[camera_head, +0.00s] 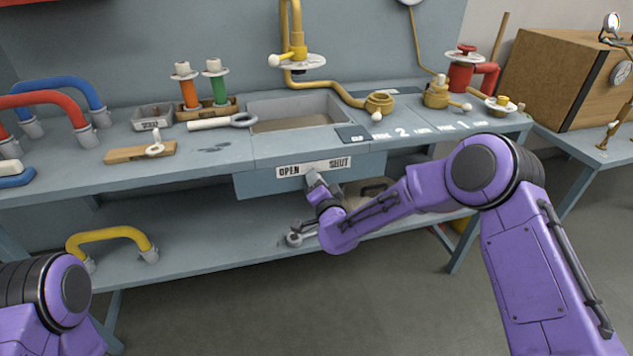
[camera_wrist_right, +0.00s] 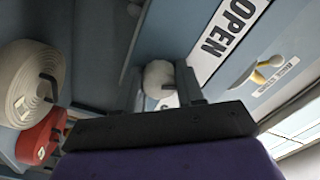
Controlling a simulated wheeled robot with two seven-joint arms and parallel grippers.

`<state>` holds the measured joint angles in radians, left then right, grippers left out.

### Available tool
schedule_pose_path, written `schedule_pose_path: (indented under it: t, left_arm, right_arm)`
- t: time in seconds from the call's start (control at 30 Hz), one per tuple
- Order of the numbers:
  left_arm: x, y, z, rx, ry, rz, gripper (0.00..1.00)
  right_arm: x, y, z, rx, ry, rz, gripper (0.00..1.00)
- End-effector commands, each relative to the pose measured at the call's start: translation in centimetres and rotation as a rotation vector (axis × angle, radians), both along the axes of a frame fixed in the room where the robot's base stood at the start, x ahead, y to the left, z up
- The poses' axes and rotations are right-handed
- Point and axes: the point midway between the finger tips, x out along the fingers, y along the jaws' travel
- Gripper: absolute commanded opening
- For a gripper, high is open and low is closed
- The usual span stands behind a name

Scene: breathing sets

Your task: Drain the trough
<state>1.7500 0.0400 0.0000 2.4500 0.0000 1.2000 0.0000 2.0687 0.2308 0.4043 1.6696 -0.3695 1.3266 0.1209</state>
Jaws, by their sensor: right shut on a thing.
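The trough (camera_head: 296,106) is a grey basin sunk in the bench top, with a brownish bottom. Below its front edge, a white OPEN/SHUT label (camera_head: 312,167) sits on the blue-grey front panel.
A yellow hose (camera_head: 108,236) and a metal clamp-like part (camera_head: 298,236) are on the lower shelf. The floor in front is clear.

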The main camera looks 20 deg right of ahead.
Motion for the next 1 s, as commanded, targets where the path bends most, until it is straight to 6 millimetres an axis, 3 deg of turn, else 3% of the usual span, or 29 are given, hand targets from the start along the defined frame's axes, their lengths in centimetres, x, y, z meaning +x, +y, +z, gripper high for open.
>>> schedule_pose_path:
  t: [0.23,0.27,0.3,0.33,0.67,1.0]
  left_arm:
    - [0.0,0.0,0.0,0.0,0.0,0.0,0.43]
    - [0.0,0.0,0.0,0.0,0.0,0.0,0.43]
    - [0.0,0.0,0.0,0.0,0.0,0.0,0.43]
    - [0.0,0.0,0.0,0.0,0.0,0.0,0.43]
    - [0.0,0.0,0.0,0.0,0.0,0.0,0.43]
    - [0.0,0.0,-0.4,0.0,0.0,0.0,0.43]
  right_arm:
    - [0.1,-0.1,0.1,0.0,-0.003,-0.003,0.07]
    - [0.1,-0.1,0.2,0.0,-0.003,-0.003,0.47]
    - [0.1,-0.1,0.1,0.0,-0.003,-0.002,0.6]
    - [0.1,-0.1,0.1,-0.001,-0.003,-0.002,0.63]
    - [-0.5,0.0,0.0,-0.002,0.001,0.001,0.63]
    - [-7.9,0.0,0.0,-0.002,0.0,0.0,0.63]
